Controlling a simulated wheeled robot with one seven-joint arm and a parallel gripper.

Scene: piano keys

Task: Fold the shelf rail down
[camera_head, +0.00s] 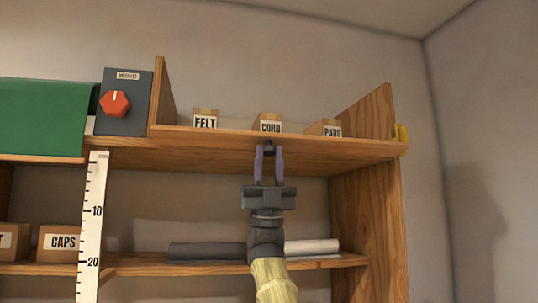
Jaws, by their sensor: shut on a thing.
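The upper wooden shelf has a thin wooden strip along its front edge, which appears to be the shelf rail (210,132). It runs below the FELT box (205,119), CORD box (269,123) and PADS box (325,128), partly covering their fronts. My gripper (269,150) reaches up from below to the middle of this edge. Its purple fingers are shut on a small dark tab (269,146) at the edge. The fingers partly hide the tab, and I cannot tell exactly how it joins the rail.
A yellow piece (402,139) sits at the shelf's right end. A WIND box with a red knob (115,104), a green panel (42,118) and a ruler (92,225) are at left. Dark and pale rolls (205,251) lie on the lower shelf behind my arm.

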